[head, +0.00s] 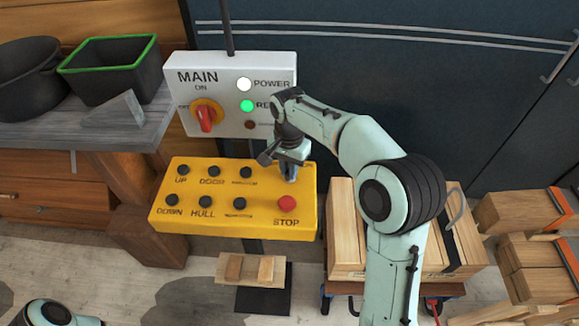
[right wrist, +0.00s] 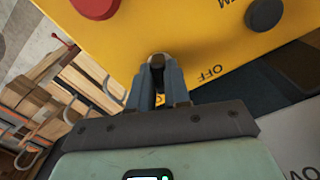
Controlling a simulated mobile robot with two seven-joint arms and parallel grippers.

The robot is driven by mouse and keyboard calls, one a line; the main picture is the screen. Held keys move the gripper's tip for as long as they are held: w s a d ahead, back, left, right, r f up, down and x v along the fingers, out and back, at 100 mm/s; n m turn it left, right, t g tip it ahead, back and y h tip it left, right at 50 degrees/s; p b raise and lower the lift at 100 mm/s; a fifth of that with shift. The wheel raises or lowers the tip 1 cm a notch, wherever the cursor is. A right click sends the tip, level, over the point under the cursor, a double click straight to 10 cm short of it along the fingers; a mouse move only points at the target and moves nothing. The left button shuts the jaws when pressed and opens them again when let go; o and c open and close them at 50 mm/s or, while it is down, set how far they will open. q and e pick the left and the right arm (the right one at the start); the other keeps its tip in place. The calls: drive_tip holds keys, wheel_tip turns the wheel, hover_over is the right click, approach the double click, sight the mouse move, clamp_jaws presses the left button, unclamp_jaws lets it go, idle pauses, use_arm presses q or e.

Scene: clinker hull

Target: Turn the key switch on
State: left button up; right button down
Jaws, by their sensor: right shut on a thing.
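The yellow control box (head: 188,220) carries black buttons and a red STOP button (head: 287,203). My right gripper (head: 290,176) points down at the box's upper right corner, above STOP in the picture. In the right wrist view its fingers (right wrist: 158,78) are shut on the small dark key switch (right wrist: 157,60), whose top shows between the fingertips. An OFF label (right wrist: 211,73) is printed beside it. The fingers hide most of the key, so its exact angle cannot be told. In the head view the gripper covers it. My left gripper is out of view.
Behind is a white MAIN panel (head: 182,87) with a red knob (head: 205,117), a lit white POWER lamp (head: 244,84), a lit green lamp (head: 247,106) and a dark red lamp (head: 250,125). A bench (head: 60,133) with black bins stands left; stacked timber (head: 342,235) stands right.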

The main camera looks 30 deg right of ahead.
sight(288, 169)
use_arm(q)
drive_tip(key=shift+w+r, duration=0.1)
use_arm(e)
drive_tip(key=shift+m, duration=0.6)
drive_tip(key=c, duration=1.1)
unclamp_jaws()
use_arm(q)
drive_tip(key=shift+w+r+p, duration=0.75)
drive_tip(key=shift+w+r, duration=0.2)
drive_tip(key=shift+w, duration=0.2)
use_arm(e)
wheel_tip(288, 169, up, 14)
drive_tip(key=shift+f, duration=0.25)
